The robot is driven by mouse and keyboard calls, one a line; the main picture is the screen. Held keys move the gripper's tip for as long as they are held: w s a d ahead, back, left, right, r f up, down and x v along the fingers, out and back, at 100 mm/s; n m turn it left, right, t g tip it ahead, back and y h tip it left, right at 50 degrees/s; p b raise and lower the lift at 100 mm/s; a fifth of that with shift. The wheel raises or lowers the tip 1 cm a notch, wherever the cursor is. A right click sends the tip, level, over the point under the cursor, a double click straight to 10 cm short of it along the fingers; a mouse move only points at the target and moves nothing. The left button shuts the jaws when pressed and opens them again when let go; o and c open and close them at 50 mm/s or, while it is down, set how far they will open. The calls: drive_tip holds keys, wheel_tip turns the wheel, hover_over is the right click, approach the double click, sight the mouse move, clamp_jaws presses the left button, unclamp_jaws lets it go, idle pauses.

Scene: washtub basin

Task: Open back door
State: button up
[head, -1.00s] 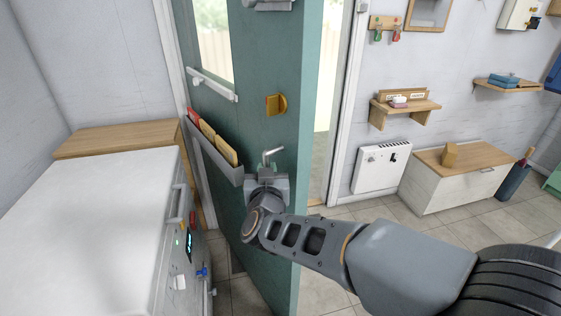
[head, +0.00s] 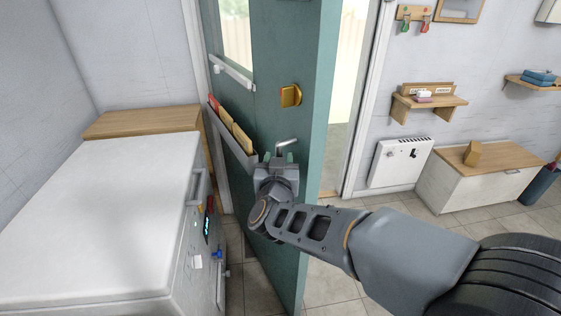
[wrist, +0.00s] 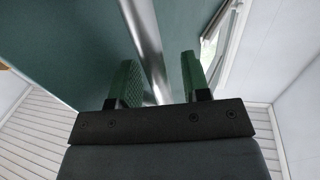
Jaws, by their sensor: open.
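The green back door (head: 270,60) stands open, its free edge apart from the frame, with an opening (head: 345,110) to its right. A silver lever handle (head: 287,143) sits on its face below a brass thumb-turn (head: 290,95). My gripper (head: 279,158) is open just in front of the handle, its green fingers apart. In the wrist view, a metal bar (wrist: 146,45), apparently the handle, runs between the two open fingers (wrist: 157,82). I cannot tell whether either finger touches it.
A white appliance (head: 95,220) stands close on the left, with a wooden-topped unit (head: 145,120) behind it. A letter rack (head: 232,135) hangs on the door. A heater (head: 400,163) and a bench (head: 480,180) line the right wall. Tiled floor is clear at right.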

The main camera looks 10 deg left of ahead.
drive_tip(key=s+d, duration=0.1)
drive_tip(key=s, duration=1.2)
drive_tip(key=shift+s+d+p, duration=0.15)
drive_tip(key=shift+s+p, duration=0.15)
drive_tip(key=shift+s, duration=0.1)
drive_tip(key=shift+f, duration=0.1)
drive_tip(key=s+a+f+n+g+y+p, duration=0.1)
drive_tip(key=s+a+f+n+g+y, duration=0.5)
drive_tip(key=a+g+y, duration=0.3)
drive_tip(key=w+d+r+m+g+h+p, duration=0.1)
drive_tip(key=d+h, duration=0.4)
drive_tip(key=d, duration=1.1)
drive_tip(key=w+d+r+m+g+h+p, duration=0.1)
drive_tip(key=d+m+g+h+p, duration=0.3)
drive_tip(key=d, duration=1.2)
drive_tip(key=shift+w+d+r+m+h+p, duration=0.2)
drive_tip(key=shift+w+r+m+h+p, duration=0.2)
drive_tip(key=shift+r+m+h+p, duration=0.5)
